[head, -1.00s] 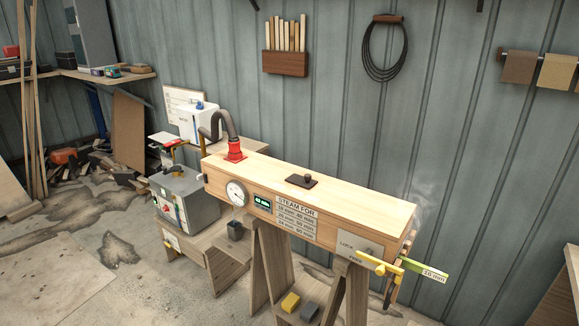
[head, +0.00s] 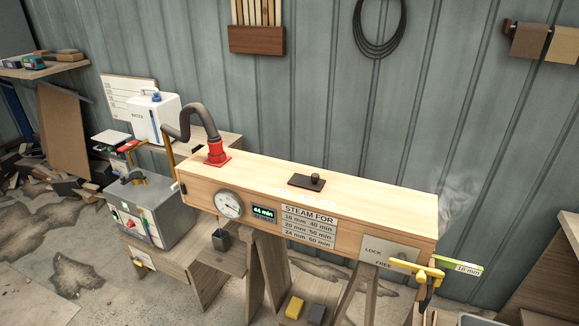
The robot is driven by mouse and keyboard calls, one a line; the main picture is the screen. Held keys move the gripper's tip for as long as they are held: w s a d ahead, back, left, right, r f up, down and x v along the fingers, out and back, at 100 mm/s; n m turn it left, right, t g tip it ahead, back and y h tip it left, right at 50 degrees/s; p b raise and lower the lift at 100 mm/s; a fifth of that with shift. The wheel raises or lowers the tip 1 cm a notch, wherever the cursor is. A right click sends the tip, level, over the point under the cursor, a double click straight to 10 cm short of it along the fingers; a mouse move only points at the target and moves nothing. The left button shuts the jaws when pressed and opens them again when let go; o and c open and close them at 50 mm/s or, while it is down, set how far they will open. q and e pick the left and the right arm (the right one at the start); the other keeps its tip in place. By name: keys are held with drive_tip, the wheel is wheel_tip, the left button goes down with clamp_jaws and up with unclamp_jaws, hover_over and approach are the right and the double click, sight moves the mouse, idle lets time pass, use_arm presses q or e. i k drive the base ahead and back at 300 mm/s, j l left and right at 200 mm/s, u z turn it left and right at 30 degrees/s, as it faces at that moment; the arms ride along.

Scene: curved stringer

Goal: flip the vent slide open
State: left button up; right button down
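A dark flat plate with a round knob (head: 308,181) lies on top of the long wooden steam box (head: 240,176), near the middle of its lid. It looks like the vent slide. No opening shows beside it, and I cannot tell from here whether it covers a hole. Faint small markings lie on the lid just in front of it. Neither of my grippers is in view, and nothing touches the plate.
A red fitting (head: 217,157) with a black hose stands at the box's left end. A yellow lever (head: 415,268) and a green 18 mm strip (head: 456,262) stick out at the right end, where steam rises. A gauge (head: 229,204) and a 44 min display (head: 264,212) are on the front.

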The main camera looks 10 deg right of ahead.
sight(314, 182)
drive_tip(key=i+j, duration=0.3)
drive_tip(key=i+j+z, duration=0.1)
drive_tip(key=i+j, duration=0.2)
drive_tip(key=j, duration=0.2)
drive_tip(key=i+j, duration=0.25)
drive_tip(key=j, duration=0.2)
drive_tip(key=z, duration=0.05)
